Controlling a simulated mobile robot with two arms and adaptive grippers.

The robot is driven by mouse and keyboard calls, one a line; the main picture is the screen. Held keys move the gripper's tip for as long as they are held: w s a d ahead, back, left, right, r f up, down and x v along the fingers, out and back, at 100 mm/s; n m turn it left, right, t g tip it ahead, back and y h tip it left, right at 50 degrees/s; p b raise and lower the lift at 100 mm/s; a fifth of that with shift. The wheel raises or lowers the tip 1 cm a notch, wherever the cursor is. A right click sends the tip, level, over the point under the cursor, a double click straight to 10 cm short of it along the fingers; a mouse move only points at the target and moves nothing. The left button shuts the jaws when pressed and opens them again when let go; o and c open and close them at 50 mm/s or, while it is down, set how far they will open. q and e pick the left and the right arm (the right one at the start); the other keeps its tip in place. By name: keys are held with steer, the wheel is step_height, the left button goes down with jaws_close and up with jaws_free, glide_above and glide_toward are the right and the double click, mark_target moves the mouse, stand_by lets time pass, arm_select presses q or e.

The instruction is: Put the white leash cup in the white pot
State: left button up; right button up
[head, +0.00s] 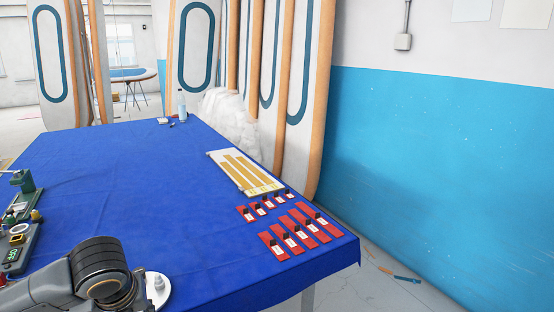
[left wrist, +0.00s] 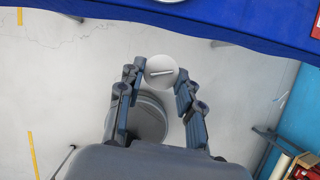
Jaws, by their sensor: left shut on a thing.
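In the left wrist view my left gripper (left wrist: 160,78) is shut on a round white thing, which I take as the white leash cup (left wrist: 158,64). A slim pale bar shows across its face. It is held over the floor, just off the table's edge. In the head view my left arm comes in at the lower left, and its fingertips are hidden. Beside its wrist is a white round dish-like thing (head: 151,304) with a small pale piece on it, partly cut off by the frame. I cannot tell whether it is the white pot. My right gripper is not in view.
The blue-covered table (head: 130,190) is clear in the middle. Several red cards (head: 293,233) and a white board with yellow strips (head: 243,171) lie at its right side. A bottle (head: 182,104) stands at the far end. Green and grey tools (head: 22,182) are at left.

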arm_select(q)
steer(key=s+d+f+n+g+h, duration=0.1)
steer(key=s+d+n+g, duration=0.3)
steer(key=n, duration=1.1)
steer(key=s+d+f+n+g+h, duration=0.1)
steer(key=s+d+n+g, duration=0.3)
steer(key=n, duration=1.2)
steer(key=shift+s+d+f+g, duration=0.4)
steer(key=shift+s+d+f, duration=0.5)
steer(key=shift+s, duration=0.15)
